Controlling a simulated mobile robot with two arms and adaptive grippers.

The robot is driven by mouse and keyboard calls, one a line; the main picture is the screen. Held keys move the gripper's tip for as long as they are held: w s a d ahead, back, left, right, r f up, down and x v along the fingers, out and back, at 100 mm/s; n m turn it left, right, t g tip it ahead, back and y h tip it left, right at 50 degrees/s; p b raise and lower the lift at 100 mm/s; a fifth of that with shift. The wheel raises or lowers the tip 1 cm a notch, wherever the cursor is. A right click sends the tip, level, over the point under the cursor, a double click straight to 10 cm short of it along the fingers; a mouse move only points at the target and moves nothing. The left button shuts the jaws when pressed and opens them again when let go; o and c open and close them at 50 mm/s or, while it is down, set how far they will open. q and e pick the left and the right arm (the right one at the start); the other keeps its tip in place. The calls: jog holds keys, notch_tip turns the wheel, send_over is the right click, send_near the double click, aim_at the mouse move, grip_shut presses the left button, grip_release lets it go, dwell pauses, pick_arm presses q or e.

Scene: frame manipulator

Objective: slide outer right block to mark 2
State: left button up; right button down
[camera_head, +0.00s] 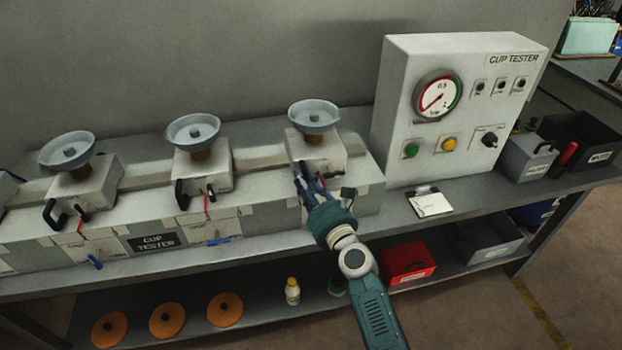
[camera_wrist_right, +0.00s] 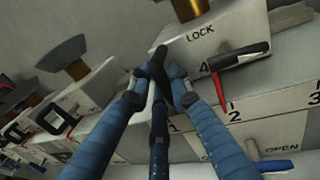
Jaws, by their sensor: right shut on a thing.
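The outer right block (camera_head: 319,150) is a pale box on the rail with a grey suction cup (camera_head: 313,115) on top. In the right wrist view the block (camera_wrist_right: 222,40) carries "LOCK" and "4", with a black-and-red lever (camera_wrist_right: 238,58) on its front. My right gripper (camera_head: 306,186) is shut on the block's black handle (camera_wrist_right: 158,66), with its blue fingers around it. The red pointer (camera_wrist_right: 218,88) ends just left of the tick at mark 2 (camera_wrist_right: 234,117). Mark 1 (camera_wrist_right: 173,127) is partly behind a finger. My left gripper is not in view.
Two more cup blocks (camera_head: 205,166) (camera_head: 88,185) stand to the left on the same rail. The gauge cabinet (camera_head: 400,150) stands close to the right end of the rail. A clipboard (camera_head: 430,203) lies on the bench before it. A blue lever (camera_wrist_right: 273,165) sits below the scale.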

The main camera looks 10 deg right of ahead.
jog(key=shift+d, duration=0.35)
jog(key=c, duration=1.6)
grip_release()
jog(key=shift+d, duration=0.15)
jog(key=shift+s, duration=0.1)
jog(key=v, duration=1.2)
jog(key=shift+f, duration=0.15)
